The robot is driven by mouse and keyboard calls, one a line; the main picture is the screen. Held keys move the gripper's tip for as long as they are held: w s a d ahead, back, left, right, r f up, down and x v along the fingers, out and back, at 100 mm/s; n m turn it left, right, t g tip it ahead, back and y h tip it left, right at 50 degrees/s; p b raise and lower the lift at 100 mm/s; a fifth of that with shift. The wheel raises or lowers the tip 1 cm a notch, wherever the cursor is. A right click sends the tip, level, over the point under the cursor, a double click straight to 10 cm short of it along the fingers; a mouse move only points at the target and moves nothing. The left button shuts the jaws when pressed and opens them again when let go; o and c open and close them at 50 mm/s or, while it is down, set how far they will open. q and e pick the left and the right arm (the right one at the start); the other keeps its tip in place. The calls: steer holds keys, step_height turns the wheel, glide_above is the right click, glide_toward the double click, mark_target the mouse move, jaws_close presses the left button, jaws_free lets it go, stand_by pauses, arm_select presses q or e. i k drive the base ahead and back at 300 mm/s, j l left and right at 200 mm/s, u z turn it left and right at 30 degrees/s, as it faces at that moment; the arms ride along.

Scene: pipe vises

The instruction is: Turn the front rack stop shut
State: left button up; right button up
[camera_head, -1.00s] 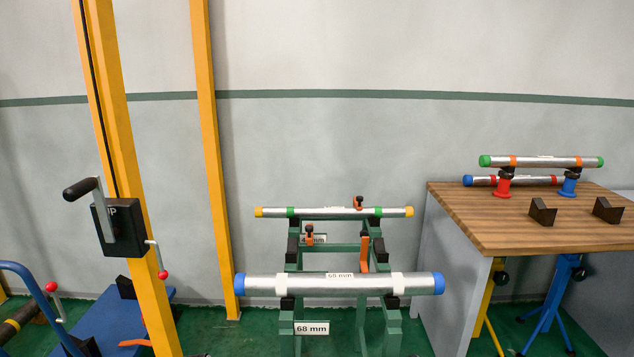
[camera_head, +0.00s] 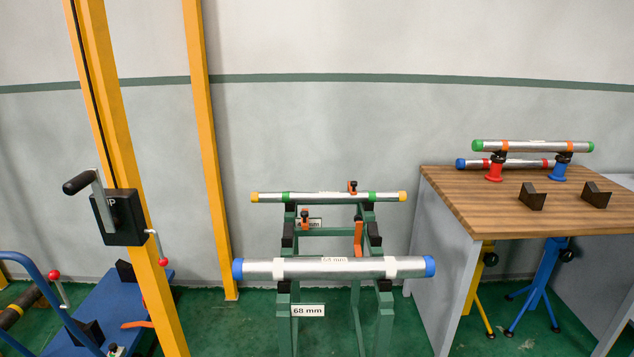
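The green rack (camera_head: 286,311) stands in the middle, with a "68 mm" label on its front. A thick silver pipe (camera_head: 300,268) with blue ends and white bands lies across its front supports. A thinner pipe (camera_head: 328,197) with yellow ends and green bands lies across the back. An upright orange stop (camera_head: 358,238) stands at the right, just behind the thick pipe. Smaller orange pieces with black knobs sit at the left (camera_head: 305,219) and by the thin pipe (camera_head: 352,187). Which of these is the front rack stop I cannot tell for certain. Neither of my grippers is in view.
A wooden-topped bench (camera_head: 480,205) at right holds pipes on red and blue stands and black V-blocks. Yellow and blue stands are under it. A yellow post (camera_head: 125,150) with a crank box (camera_head: 124,217) and a blue cart (camera_head: 110,310) are at left. Green floor shows between.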

mark_target(358, 218)
steer(key=i+l+u, duration=0.25)
steer(key=l, duration=0.4)
steer(key=i+l+u, duration=0.15)
steer(key=i+l, duration=0.15)
steer(key=i+l+u, duration=0.1)
steer(key=l, duration=0.35)
steer(key=i+l+u, duration=0.15)
steer(key=l, duration=0.25)
